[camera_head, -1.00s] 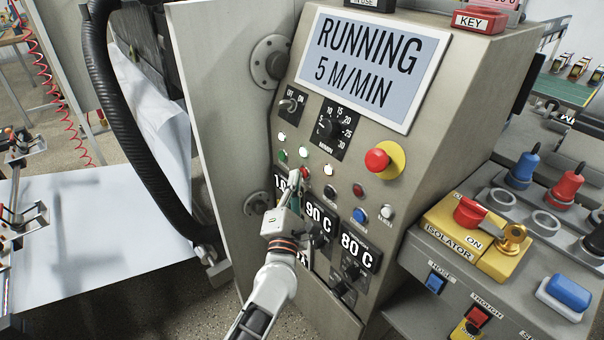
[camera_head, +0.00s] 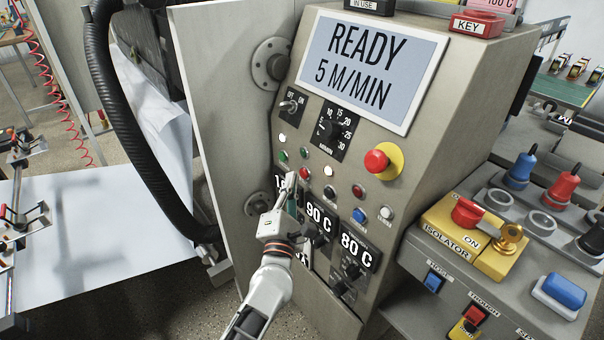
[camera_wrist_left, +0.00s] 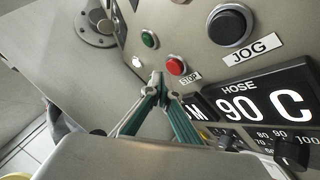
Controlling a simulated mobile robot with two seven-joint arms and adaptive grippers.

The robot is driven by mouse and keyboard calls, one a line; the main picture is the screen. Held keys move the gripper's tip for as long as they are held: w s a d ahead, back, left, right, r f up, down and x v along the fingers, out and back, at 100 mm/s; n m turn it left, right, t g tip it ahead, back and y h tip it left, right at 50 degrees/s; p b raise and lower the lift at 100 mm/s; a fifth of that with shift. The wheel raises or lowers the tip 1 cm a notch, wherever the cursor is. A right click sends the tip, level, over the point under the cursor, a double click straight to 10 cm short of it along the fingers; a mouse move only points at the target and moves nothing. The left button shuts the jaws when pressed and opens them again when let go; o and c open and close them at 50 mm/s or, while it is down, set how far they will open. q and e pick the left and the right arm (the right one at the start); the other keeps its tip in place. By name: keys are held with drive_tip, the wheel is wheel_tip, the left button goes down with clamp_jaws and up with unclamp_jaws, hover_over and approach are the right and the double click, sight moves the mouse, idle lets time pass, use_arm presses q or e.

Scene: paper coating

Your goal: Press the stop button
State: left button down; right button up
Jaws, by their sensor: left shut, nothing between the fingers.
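The red stop button (camera_head: 304,172) is on the sloped grey control panel (camera_head: 262,143). In the left wrist view the red button (camera_wrist_left: 175,66) has a STOP label beside it and shows uncovered. My left gripper (camera_head: 291,178) is shut and empty, just left of and below the button. In the wrist view its closed fingertips (camera_wrist_left: 159,82) are below and left of the button, and I see a small gap between them. The panel's display (camera_head: 372,68) reads READY, 5 M/MIN. My right gripper is not in view.
A green button (camera_head: 282,155) and a black JOG button (camera_wrist_left: 231,25) are close to the stop button. Temperature displays (camera_head: 320,218) and knobs sit just below. A red and yellow emergency button (camera_head: 380,160) sticks out at right. A yellow isolator box (camera_head: 440,222) stands farther right.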

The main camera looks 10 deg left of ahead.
use_arm(q)
drive_tip(key=s+a, duration=0.1)
drive_tip(key=s, duration=0.1)
drive_tip(key=s+a+p, duration=0.1)
drive_tip(key=s+a, duration=0.1)
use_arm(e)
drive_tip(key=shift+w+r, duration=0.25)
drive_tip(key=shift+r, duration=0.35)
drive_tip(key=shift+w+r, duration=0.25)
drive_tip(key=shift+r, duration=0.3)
use_arm(q)
drive_tip(key=shift+f, duration=0.1)
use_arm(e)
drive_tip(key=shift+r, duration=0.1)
